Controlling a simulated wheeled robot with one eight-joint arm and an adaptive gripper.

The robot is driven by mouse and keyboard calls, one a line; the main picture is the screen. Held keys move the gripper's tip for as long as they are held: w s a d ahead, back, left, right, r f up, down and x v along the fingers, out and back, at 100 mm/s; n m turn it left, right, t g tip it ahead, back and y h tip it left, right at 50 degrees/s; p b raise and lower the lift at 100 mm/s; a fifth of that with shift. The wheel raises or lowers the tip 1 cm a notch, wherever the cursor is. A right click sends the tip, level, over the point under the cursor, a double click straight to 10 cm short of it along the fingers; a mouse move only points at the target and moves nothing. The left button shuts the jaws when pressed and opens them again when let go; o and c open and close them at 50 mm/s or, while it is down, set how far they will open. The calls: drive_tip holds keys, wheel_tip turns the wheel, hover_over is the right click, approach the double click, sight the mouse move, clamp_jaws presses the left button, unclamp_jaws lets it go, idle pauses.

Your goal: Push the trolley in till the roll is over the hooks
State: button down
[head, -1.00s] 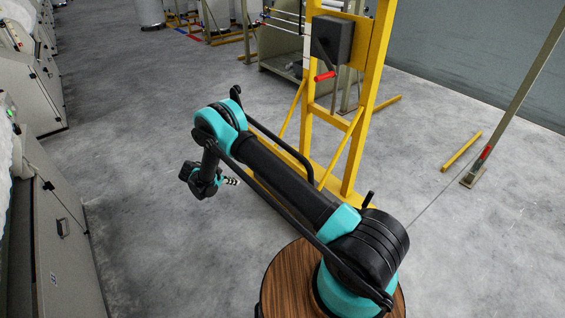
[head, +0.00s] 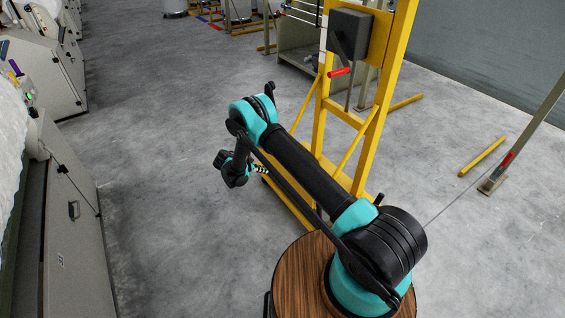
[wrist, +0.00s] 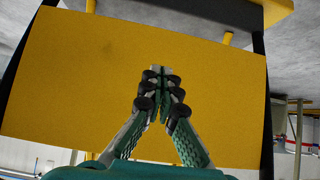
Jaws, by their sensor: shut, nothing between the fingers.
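A tall yellow frame (head: 372,120) with a grey box (head: 348,37) and a red handle (head: 340,72) stands on the floor beyond my arm. It may be the trolley; I see no clear roll or hooks. My gripper (head: 262,170) hangs left of the frame's lower part in the head view. In the wrist view my gripper (wrist: 160,72) has its fingers together and empty, pointing at a broad yellow panel (wrist: 60,80) between dark side posts. I cannot tell whether the fingertips touch this panel.
Grey machines (head: 75,200) with white fibre (head: 12,125) line the left side. A leaning post (head: 525,130) and a yellow bar (head: 482,156) are at the right. Grey floor (head: 160,120) is open between the machines and the yellow frame.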

drive_tip(key=shift+w+d, duration=0.1)
drive_tip(key=shift+d, duration=0.05)
drive_tip(key=w+d, duration=0.7)
drive_tip(key=d, duration=0.3)
drive_tip(key=w+d, duration=0.6)
drive_tip(key=d, duration=0.4)
drive_tip(key=shift+w, duration=0.4)
idle(2.9)
idle(0.3)
